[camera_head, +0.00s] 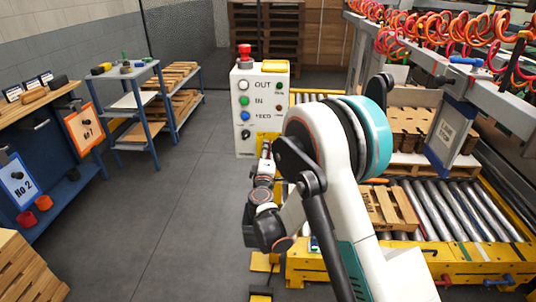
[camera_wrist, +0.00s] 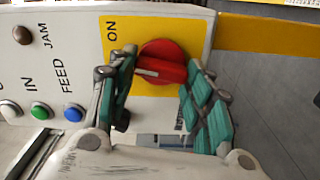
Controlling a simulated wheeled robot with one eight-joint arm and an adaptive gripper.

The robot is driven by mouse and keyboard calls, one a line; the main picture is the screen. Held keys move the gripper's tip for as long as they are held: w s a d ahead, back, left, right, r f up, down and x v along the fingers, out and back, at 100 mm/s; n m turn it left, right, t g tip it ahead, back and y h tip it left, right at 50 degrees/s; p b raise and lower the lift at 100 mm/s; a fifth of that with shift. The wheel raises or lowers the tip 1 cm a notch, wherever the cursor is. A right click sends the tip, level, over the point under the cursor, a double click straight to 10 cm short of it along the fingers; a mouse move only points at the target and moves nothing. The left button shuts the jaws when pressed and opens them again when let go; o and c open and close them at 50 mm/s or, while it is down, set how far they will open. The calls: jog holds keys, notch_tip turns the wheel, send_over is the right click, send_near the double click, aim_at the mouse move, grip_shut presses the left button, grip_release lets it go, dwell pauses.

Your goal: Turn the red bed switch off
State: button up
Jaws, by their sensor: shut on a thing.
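The red bed switch is a round red knob (camera_wrist: 168,50) with a white line on it. It sits on a yellow plate (camera_wrist: 117,58) marked ON, on the white control panel (camera_head: 246,104). In the wrist view the line points left, toward the side of the plate that bears the word ON. My gripper (camera_wrist: 160,74) has its two green-padded fingers on either side of the knob, shut on it. In the head view my gripper (camera_head: 267,158) is at the panel's lower right, and my arm hides the knob there.
The panel also carries green (camera_wrist: 40,111) and blue (camera_wrist: 73,112) buttons, and a red mushroom button (camera_head: 244,52) on top. A roller conveyor (camera_head: 440,205) with pallets lies at the right. A blue shelf cart (camera_head: 135,101) stands at the left. The grey floor between is clear.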

jog(key=n, duration=0.5)
jog(key=shift+f+n, duration=0.2)
jog(key=shift+n, duration=0.1)
jog(key=n, duration=0.5)
jog(key=shift+s+f, duration=0.1)
jog(key=shift+f, duration=0.05)
jog(key=shift+o, duration=0.2)
jog(key=shift+d+n, duration=0.1)
jog(key=shift+n, duration=0.3)
jog(key=o, duration=1)
jog(key=shift+o, duration=0.2)
jog(key=s, duration=0.7)
jog(key=shift+s, duration=0.2)
